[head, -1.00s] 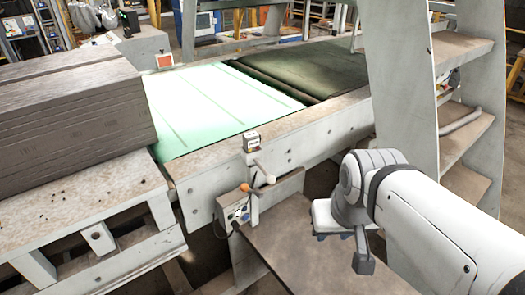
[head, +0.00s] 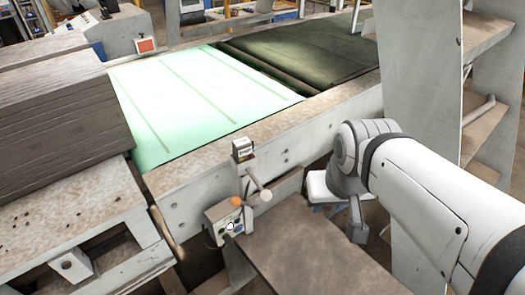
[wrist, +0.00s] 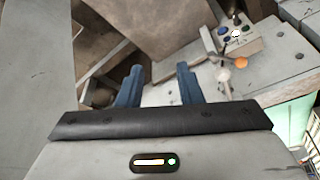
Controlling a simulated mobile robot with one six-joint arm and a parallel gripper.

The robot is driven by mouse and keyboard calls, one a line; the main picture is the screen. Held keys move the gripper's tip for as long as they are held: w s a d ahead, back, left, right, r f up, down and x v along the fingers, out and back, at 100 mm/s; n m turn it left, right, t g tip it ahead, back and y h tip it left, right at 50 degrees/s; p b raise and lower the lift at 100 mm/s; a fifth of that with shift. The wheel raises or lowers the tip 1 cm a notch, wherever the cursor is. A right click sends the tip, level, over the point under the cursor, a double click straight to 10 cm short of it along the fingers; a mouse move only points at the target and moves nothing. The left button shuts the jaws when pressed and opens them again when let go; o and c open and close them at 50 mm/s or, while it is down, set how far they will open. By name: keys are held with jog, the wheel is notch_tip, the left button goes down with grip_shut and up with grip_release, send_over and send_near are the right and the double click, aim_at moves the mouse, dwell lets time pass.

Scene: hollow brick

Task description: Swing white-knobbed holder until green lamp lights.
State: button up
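A lever with a white knob (head: 265,196) and an orange knob (head: 236,201) stands at a small grey control box (head: 228,221) on the side of the conveyor frame. In the wrist view, the white knob (wrist: 223,75), orange knob (wrist: 241,63) and control box (wrist: 240,36) appear at the upper right. The box carries small coloured buttons or lamps; I cannot tell whether a green one is lit. My gripper (wrist: 159,76) has two blue fingers, apart and empty. The white knob is to the right of them in the wrist view, not touching.
A brown plate (head: 310,258) extends in front of the box. A small labelled block (head: 243,149) sits on the frame edge above the lever. The conveyor (head: 190,100) has a bright green-white section. Stacked grey slabs (head: 60,115) stand left; a shelf upright (head: 425,130) stands right.

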aim_at(262, 189)
jog(key=w+a+r+n+g+y+b, duration=0.15)
jog(key=w+a+n+g, duration=0.3)
jog(key=w+a, duration=0.65)
jog(key=shift+n+y, duration=0.25)
jog(key=shift+n, duration=0.1)
jog(key=shift+w+a+f, duration=0.15)
jog(key=shift+w+f, duration=0.05)
jog(key=shift+f, duration=1.15)
jog(key=shift+w+a+f, duration=0.15)
jog(key=shift+w+f, duration=0.05)
jog(key=shift+f, duration=1.15)
jog(key=shift+w+a+f, duration=0.15)
jog(key=shift+w+f, duration=0.05)
jog(key=shift+f, duration=1.15)
grip_shut()
jog(key=shift+f, duration=0.1)
